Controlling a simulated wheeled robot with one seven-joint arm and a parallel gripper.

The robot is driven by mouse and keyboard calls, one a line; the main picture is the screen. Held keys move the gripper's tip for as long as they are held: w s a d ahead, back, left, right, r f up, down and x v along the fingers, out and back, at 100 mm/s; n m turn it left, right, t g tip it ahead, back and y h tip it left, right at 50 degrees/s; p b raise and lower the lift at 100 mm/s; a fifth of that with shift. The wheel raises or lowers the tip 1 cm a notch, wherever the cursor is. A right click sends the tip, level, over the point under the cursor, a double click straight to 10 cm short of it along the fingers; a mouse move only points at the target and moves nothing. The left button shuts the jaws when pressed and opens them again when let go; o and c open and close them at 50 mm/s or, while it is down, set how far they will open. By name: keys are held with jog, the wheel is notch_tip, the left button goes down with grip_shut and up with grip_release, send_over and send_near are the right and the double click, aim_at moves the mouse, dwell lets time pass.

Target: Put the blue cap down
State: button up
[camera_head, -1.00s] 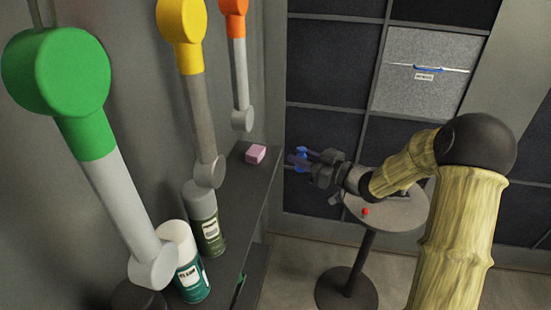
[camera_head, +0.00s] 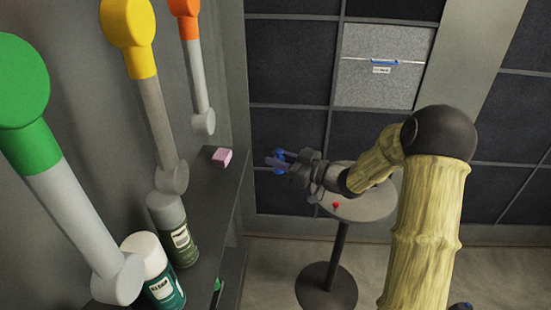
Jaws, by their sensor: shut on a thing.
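The blue cap (camera_head: 281,154) is held between the fingers of my gripper (camera_head: 279,161), near the middle of the view. My gripper is shut on it and points left, toward the dark shelf. The cap is in the air, beside the right edge of the shelf and left of the round table. The fingers hide part of the cap, so its exact shape is hard to tell.
The dark shelf (camera_head: 215,200) holds a pink block (camera_head: 222,157), a dark green can (camera_head: 174,232) and a white-topped green can (camera_head: 155,270). A round table (camera_head: 375,205) carries a small red object (camera_head: 336,205). Coloured jointed pieces hang above the shelf.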

jog(key=s+d+f+m+t+h, duration=0.1)
jog(key=d+f+m+t+h, duration=0.2)
jog(key=f, duration=0.7)
jog(key=d+f+m+t+h, duration=0.3)
jog(key=f+h, duration=0.4)
jog(key=f, duration=0.3)
jog(key=s+d+f+m+t+h, duration=0.1)
jog(key=d+f+m+h, duration=0.3)
jog(key=f, duration=0.6)
jog(key=shift+s+d+f+m+t+h, duration=0.15)
jog(key=shift+s+d+m+t+h, duration=0.15)
jog(key=shift+m+t+h, duration=0.5)
